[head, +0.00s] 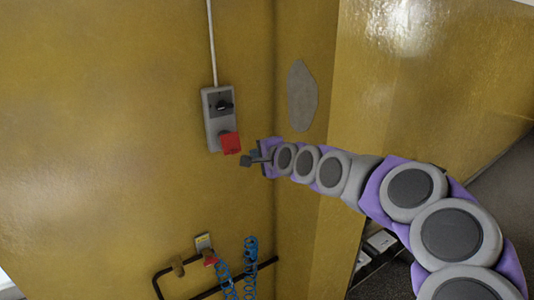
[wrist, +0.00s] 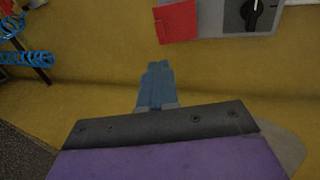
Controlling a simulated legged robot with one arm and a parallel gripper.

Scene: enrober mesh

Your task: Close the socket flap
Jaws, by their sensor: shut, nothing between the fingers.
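The red socket flap (head: 230,143) is at the lower end of a grey wall box (head: 212,117) with a black rotary knob, on the yellow wall. It looks slightly tilted out from the box, but I cannot tell its exact angle. The wrist view shows the red flap (wrist: 176,22) at the top, with the grey box (wrist: 225,18) beside it. My gripper (head: 246,160) is just right of and below the flap, apart from it. In the wrist view the blue fingers of my gripper (wrist: 158,67) are together and empty, pointing toward the flap.
A white conduit (head: 211,45) runs up from the box. Below are a small fitting with a red part (head: 208,250), blue coiled hoses (head: 250,260) and dark pipes (head: 165,280). A wall corner with a grey oval patch (head: 302,95) is close to my arm. The wall left of the box is clear.

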